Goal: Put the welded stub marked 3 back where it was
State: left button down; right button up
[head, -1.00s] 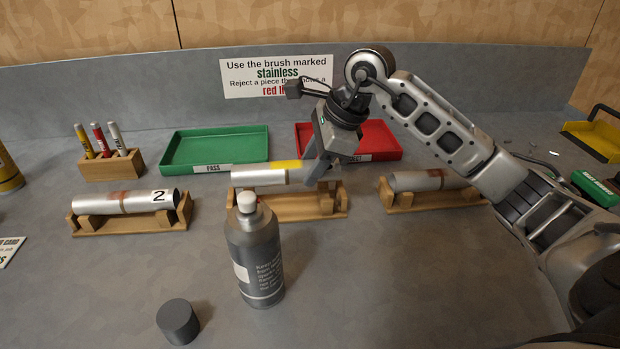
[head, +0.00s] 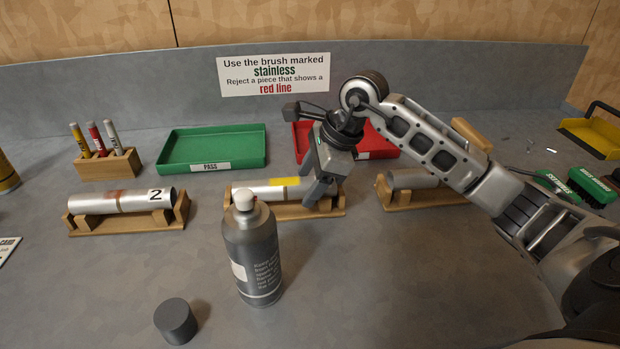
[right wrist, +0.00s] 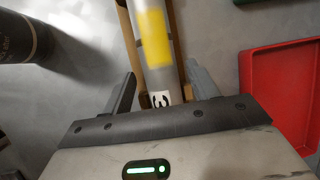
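The stub marked 3 is a silver tube with a yellow band (head: 284,183); it lies level in the middle wooden cradle (head: 332,211). Its 3 label (right wrist: 160,98) shows in the right wrist view. My right gripper (head: 318,196) is down at the stub's right end. In the right wrist view its fingers (right wrist: 161,72) stand on either side of the stub, with a gap at each side, so it looks open. The near part of the stub and cradle is partly hidden by the spray bottle (head: 254,255) in the head view. My left gripper is out of view.
Stub 2 (head: 128,201) lies in the left cradle, another stub (head: 412,179) in the right one. A green PASS tray (head: 212,166) and red tray (head: 378,142) stand behind. A grey cap (head: 176,321) lies in front. Green brushes (head: 592,184) are at right.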

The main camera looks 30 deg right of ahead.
jog(key=shift+r+p, duration=0.45)
jog(key=shift+r, duration=0.05)
jog(key=b+v, duration=0.1)
jog(key=v, duration=1)
jog(key=shift+s+d+r, duration=0.2)
jog(key=shift+s, duration=0.05)
